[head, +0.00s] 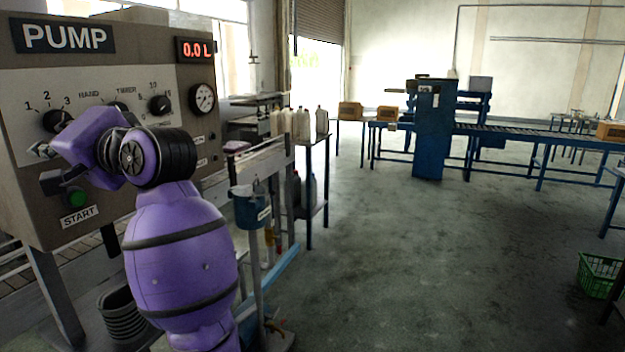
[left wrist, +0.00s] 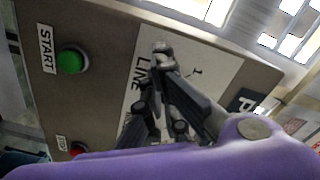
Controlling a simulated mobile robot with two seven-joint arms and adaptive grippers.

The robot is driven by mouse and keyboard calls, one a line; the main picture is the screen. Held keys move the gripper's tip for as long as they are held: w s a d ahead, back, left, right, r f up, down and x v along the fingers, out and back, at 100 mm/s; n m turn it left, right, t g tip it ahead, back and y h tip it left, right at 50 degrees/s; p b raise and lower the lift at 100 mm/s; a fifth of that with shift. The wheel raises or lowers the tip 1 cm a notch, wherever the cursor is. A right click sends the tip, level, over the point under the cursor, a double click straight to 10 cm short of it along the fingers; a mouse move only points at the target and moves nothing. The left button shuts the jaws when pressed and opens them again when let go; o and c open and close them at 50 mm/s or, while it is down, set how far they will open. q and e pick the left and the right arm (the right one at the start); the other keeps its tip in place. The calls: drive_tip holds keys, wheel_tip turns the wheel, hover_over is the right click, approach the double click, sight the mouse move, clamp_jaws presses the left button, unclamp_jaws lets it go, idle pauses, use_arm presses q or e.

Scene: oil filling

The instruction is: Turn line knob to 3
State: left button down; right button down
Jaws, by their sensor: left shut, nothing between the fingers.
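The line knob (head: 57,120) is a dark dial on the left of the pump panel (head: 135,75), with marks 1, 2 and 3 above it. Its exact pointer position cannot be told. My left gripper (left wrist: 162,50) is shut and empty, its dark fingertips together in front of the panel beside the LINE label (left wrist: 138,76). In the left wrist view the mark 1 shows past the fingers, and the fingers and wrist hide the knob. In the head view my purple wrist covers the area right of and below the knob. Contact with the knob cannot be told. My right gripper is out of view.
The green START button (head: 76,198) sits below the knob; the red stop button (left wrist: 77,149) shows in the left wrist view.

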use_arm(q)
drive_tip(key=shift+a+r, duration=0.1)
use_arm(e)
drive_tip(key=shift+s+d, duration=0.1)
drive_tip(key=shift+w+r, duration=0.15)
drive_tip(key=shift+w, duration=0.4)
use_arm(q)
drive_tip(key=shift+w+r, duration=0.2)
drive_tip(key=shift+r, duration=0.05)
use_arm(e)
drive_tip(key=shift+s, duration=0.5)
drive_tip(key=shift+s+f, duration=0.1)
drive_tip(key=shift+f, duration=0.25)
